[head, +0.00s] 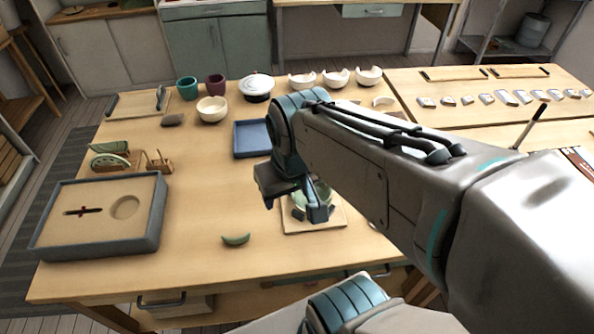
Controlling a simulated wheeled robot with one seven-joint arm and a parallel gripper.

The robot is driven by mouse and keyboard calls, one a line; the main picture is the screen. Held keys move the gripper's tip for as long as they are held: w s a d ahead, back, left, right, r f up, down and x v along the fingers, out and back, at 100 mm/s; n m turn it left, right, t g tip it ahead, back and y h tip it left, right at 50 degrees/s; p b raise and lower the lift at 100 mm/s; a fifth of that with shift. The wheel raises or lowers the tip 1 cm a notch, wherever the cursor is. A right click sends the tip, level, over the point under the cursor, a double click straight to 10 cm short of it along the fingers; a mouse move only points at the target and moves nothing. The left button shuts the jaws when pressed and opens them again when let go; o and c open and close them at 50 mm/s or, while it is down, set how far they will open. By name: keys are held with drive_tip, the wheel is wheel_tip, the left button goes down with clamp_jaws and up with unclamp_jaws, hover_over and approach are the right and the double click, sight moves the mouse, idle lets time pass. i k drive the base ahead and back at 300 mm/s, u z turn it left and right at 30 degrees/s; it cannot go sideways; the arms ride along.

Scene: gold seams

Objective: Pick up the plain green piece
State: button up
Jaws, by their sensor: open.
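A curved green piece (236,239) lies alone near the front edge of the table, looking plain at this size. At the left, a green piece with pale marks (108,161) and another green piece (112,147) rest by a small wooden stand. My gripper (294,208) is open, to the right of and above the lone green piece, apart from it. Below it, a green bowl-like piece (325,191) sits on a wooden board (300,226), partly hidden by my gripper and arm.
A grey-rimmed tray (157,215) stands at the left and a blue tray (240,140) farther back. Cups, a white bowl (212,109) and broken white bowls (336,77) line the back. The table (190,180) is clear between the trays. My arm hides much of the right.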

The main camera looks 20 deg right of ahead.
sight(244, 239)
drive_tip(key=k, duration=0.5)
drive_tip(key=u, duration=2.1)
drive_tip(key=i, duration=1.3)
drive_tip(key=z, duration=3.25)
